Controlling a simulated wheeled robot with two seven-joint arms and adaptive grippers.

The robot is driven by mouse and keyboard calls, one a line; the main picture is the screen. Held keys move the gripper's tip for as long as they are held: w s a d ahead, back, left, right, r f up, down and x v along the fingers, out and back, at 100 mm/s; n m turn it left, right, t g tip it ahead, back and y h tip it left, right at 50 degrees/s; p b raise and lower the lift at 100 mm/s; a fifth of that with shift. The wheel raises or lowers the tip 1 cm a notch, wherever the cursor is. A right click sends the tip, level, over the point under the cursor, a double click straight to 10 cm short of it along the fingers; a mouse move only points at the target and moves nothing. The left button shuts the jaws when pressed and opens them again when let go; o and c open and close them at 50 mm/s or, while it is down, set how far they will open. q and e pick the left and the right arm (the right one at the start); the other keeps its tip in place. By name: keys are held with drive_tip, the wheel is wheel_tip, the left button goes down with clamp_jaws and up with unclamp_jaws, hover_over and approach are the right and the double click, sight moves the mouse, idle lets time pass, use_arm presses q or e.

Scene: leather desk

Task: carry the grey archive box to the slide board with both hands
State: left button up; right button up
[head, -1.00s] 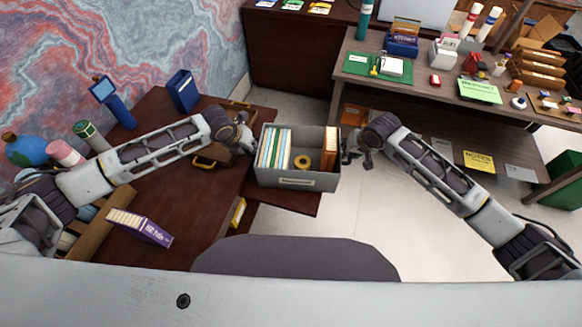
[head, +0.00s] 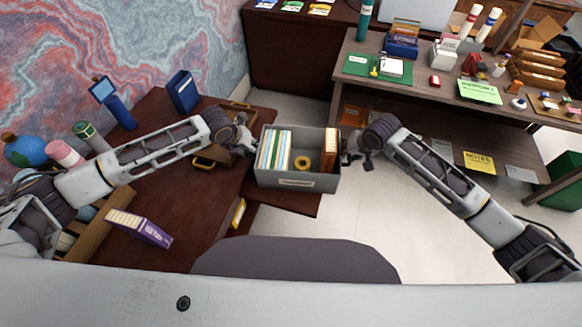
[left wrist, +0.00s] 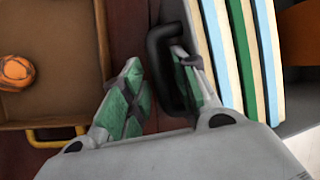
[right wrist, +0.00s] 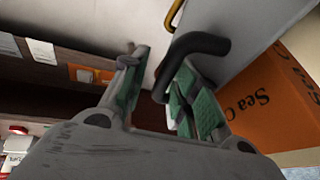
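The grey archive box (head: 290,180) is upright at the dark desk's right edge, its right part over the floor. A gap shows between handle and outer finger in both wrist views. I cannot tell which surface is the slide board.
The dark desk (head: 200,225) carries a purple box (head: 140,228), a blue binder (head: 183,90) and a brown tray (left wrist: 60,105). A grey-brown table (head: 440,90) at the back right holds a green mat (head: 357,63) and many items. Pale floor (head: 370,230) is clear between.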

use_arm(q)
drive_tip(key=v, duration=0.7)
drive_tip(key=shift+r, duration=0.4)
use_arm(e)
drive_tip(key=shift+a, duration=0.1)
use_arm(q)
drive_tip(key=shift+s+a, duration=0.1)
use_arm(e)
drive_tip(key=shift+r, duration=0.1)
drive_tip(key=v, duration=1.1)
drive_tip(key=shift+s+r, duration=0.25)
drive_tip(key=shift+r, duration=0.05)
drive_tip(key=shift+d, duration=0.2)
idle(0.3)
